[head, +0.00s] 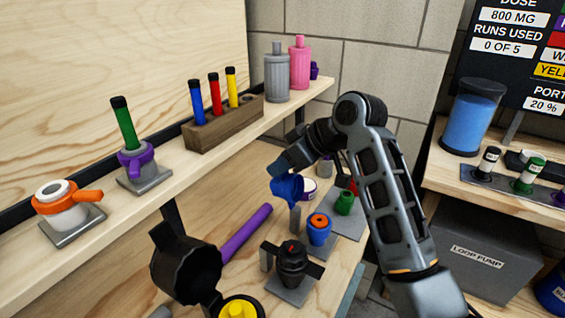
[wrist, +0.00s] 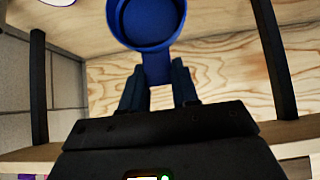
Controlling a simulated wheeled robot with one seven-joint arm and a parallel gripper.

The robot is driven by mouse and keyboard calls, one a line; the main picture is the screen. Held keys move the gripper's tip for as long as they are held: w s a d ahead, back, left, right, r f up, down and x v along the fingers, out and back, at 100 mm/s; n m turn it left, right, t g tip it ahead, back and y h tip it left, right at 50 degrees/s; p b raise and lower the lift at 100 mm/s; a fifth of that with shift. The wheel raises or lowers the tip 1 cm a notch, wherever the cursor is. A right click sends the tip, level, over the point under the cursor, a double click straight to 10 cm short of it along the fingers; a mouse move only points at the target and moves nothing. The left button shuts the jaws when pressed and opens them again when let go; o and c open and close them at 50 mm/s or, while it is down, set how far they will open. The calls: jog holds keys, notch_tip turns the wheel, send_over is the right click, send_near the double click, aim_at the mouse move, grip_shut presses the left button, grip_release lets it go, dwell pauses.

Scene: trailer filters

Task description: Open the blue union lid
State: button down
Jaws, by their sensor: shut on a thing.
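The blue union lid (head: 287,188) is a round blue cup with a tab, held in the air above the bench. In the wrist view the lid (wrist: 178,22) shows its round hollow, with its tab running between my fingers. My gripper (wrist: 158,88) is shut on that tab; in the head view my gripper (head: 283,172) is at the lid's upper side. The blue union body (head: 319,232) stands on the bench below and to the right of the lid, with an orange ring and dark centre showing on top. The lid is apart from it.
Near the union stand a black fitting (head: 292,262) on a grey plate, a green fitting (head: 344,203) and a white jar (head: 309,188). A purple tube (head: 245,233) lies to the left. A raised shelf (head: 150,195) with fittings and a tube rack (head: 222,122) runs behind.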

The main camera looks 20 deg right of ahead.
jog(key=shift+s+d+f, duration=0.1)
jog(key=shift+s+d, duration=0.1)
jog(key=s, duration=0.1)
jog(key=s+d+t+y+b, duration=0.1)
jog(key=s+d+t, duration=0.1)
jog(key=shift+s+d+r+y+b, duration=0.2)
jog(key=shift+r+y+b, duration=0.1)
jog(key=shift+y+b, duration=0.1)
jog(key=c, duration=0.8)
grip_release()
jog(key=shift+c, duration=0.2)
jog(key=v, duration=0.7)
jog(key=shift+s+d, duration=0.2)
jog(key=shift+s, duration=0.15)
jog(key=shift+r, duration=0.1)
